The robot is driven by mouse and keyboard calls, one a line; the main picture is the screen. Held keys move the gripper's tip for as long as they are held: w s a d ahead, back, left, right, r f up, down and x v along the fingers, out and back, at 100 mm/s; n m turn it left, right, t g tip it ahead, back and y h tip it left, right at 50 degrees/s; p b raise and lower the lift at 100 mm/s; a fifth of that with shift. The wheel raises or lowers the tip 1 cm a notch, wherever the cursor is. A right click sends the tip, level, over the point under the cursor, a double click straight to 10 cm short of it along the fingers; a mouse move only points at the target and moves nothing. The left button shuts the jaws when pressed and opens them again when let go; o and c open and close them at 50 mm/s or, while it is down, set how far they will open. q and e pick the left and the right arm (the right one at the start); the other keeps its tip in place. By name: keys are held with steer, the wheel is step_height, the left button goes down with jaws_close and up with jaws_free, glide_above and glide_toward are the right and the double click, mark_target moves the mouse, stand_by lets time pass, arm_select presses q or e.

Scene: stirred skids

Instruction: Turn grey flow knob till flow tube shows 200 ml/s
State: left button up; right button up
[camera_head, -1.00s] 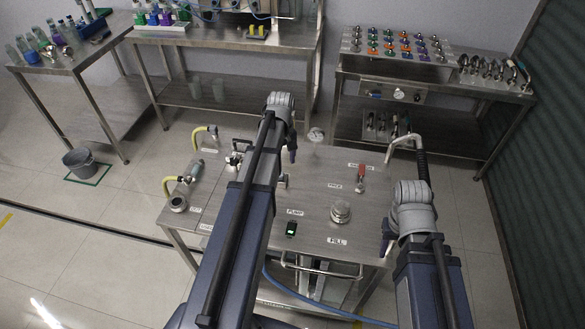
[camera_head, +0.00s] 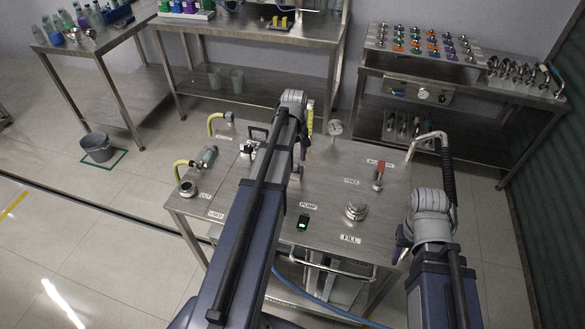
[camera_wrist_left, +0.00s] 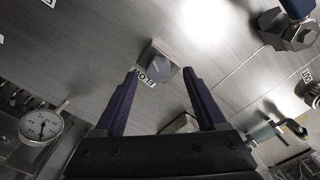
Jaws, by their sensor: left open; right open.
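The grey flow knob (camera_wrist_left: 161,62) shows in the left wrist view beside a FLOW label (camera_wrist_left: 144,78). My left gripper (camera_wrist_left: 160,72) is open and its fingertips point towards the knob, one on each side of it in the picture. I cannot tell whether they touch it. In the head view my left gripper (camera_head: 303,150) is over the skid table, mostly behind its own arm. A yellow upright strip (camera_head: 310,118), likely the flow tube, stands just behind it; its reading is too small to read. My right gripper (camera_head: 402,242) is at the table's right edge, away from the knob.
The steel skid table (camera_head: 325,225) carries a red-handled valve (camera_head: 379,172), a round metal cap (camera_head: 356,210), a green-lit pump switch (camera_head: 303,222) and a dial gauge (camera_head: 336,128). A bent pipe (camera_head: 428,138) rises at the right. Yellow hoses (camera_head: 184,166) lie left.

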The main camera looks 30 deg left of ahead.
mark_target(294, 166)
arm_select(q)
steer(key=shift+a+f+b, duration=0.2)
steer(key=shift+f+b, duration=0.4)
steer(key=shift+f, duration=0.65)
steer(key=shift+d+r, duration=0.1)
steer(key=shift+r, duration=0.05)
steer(key=c, duration=0.3)
steer(key=shift+w+d, duration=0.15)
steer(key=shift+w, duration=0.05)
steer(key=c, duration=0.5)
jaws_close()
